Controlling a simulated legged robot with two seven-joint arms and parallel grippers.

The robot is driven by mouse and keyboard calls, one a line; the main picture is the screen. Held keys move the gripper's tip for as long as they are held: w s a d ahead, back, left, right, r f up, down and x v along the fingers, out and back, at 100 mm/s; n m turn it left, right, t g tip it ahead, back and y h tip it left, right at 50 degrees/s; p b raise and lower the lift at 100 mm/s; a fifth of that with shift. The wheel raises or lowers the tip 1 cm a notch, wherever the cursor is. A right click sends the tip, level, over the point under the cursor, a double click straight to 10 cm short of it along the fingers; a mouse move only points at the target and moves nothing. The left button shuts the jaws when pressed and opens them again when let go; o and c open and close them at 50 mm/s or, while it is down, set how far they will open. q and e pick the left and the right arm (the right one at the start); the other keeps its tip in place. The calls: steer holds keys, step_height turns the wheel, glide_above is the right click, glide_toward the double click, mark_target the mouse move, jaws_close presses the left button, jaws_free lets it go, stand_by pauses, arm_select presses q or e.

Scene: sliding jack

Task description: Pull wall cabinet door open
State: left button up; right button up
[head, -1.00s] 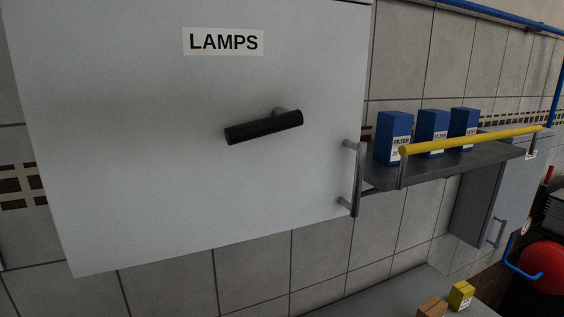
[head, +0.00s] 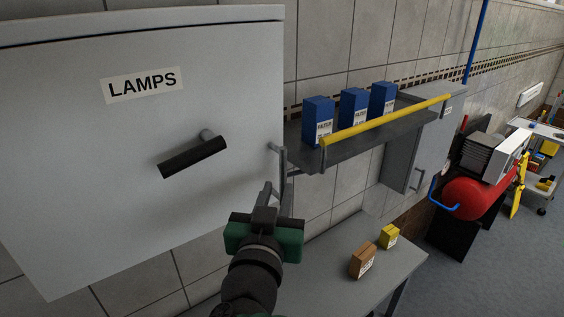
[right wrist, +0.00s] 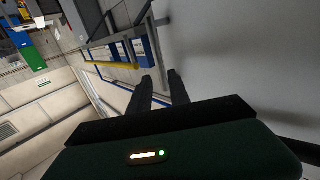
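The pale wall cabinet door (head: 90,150), with a LAMPS label (head: 141,85), fills the left of the head view and looks shut. A black bar handle (head: 193,158) sticks out from its front. A slim grey upright handle (head: 282,160) is at the door's right edge. My right gripper (head: 277,190) is just below and in front of this upright handle, fingers pointing up at it. The fingers hide the handle's lower part; contact cannot be told. In the right wrist view the fingers (right wrist: 160,85) stand apart with nothing clearly between them. My left gripper is out of view.
A shelf (head: 350,150) with a yellow rail (head: 385,119) and several blue filter boxes (head: 318,122) adjoins on the right. Below is a grey table (head: 335,275) with a brown box (head: 362,259) and a yellow box (head: 389,236). A red tank (head: 474,198) stands farther right.

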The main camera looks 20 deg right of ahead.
mark_target(283, 172)
steer(key=p+x, duration=0.2)
steer(key=x, duration=0.5)
steer(key=shift+w+d+r, duration=0.1)
steer(key=shift+w+d, duration=0.05)
steer(key=shift+d, duration=0.15)
steer(key=shift+w, duration=0.35)
steer(key=shift+w+a, duration=0.25)
steer(key=shift+a, duration=0.05)
steer(key=shift+s+d, duration=0.2)
steer(key=shift+d, duration=0.2)
jaws_close()
steer(key=shift+a, duration=0.1)
